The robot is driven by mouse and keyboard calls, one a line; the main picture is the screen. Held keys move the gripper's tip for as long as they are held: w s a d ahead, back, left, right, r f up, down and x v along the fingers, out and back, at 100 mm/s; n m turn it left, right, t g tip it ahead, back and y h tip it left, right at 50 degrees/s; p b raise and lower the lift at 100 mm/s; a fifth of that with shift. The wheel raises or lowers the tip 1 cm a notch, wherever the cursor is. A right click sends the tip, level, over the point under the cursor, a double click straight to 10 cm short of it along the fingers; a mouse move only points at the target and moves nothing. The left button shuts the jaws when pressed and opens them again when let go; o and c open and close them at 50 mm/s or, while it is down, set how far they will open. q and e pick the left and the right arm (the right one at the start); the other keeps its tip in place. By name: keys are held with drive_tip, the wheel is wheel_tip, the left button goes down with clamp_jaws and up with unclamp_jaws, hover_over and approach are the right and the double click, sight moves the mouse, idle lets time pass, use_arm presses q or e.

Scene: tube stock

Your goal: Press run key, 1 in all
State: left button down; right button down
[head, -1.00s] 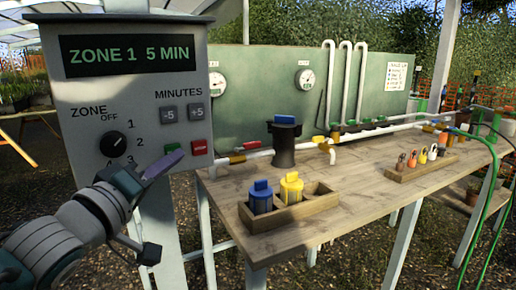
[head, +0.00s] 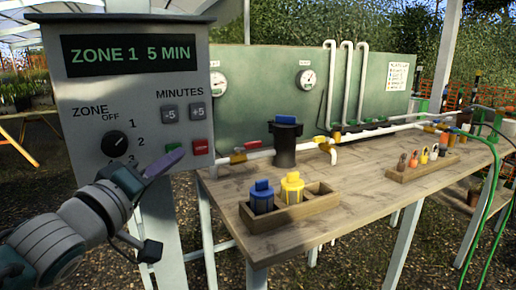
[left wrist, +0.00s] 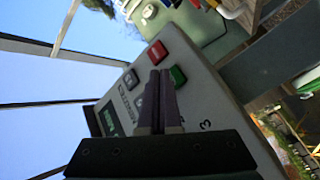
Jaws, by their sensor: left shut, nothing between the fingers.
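The grey control box (head: 85,104) stands at the left, and its display (head: 128,55) reads "ZONE 1 5 MIN". The green key (head: 172,147), which seems to be the run key, is low on its face beside the red stop key (head: 199,147). My left gripper (head: 180,154) is shut and empty, its purple fingertips just in front of the green key's lower part. In the left wrist view the fingertips (left wrist: 160,74) show beside the green key (left wrist: 178,75), below the red key (left wrist: 157,52). I cannot tell whether they touch. My right gripper is not in view.
The zone dial (head: 115,144) and the -5 (head: 169,114) and +5 (head: 197,111) keys are close by on the panel. A wooden bench (head: 350,185) at the right bears a tray (head: 290,219) with blue and yellow capped pieces, pipes and a dark canister (head: 285,150).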

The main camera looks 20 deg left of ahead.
use_arm(q)
drive_tip(key=shift+w+a, duration=0.15)
drive_tip(key=shift+a, duration=0.05)
drive_tip(key=shift+w+a, duration=0.25)
drive_tip(key=shift+a, duration=0.05)
idle(0.7)
idle(0.3)
drive_tip(key=shift+s+d+p, duration=0.45)
drive_tip(key=shift+s+d, duration=0.1)
drive_tip(key=shift+d, duration=0.05)
drive_tip(key=s+d+p, duration=0.2)
drive_tip(key=s+d, duration=0.1)
drive_tip(key=shift+s+d, duration=0.1)
drive_tip(key=shift+d, duration=0.3)
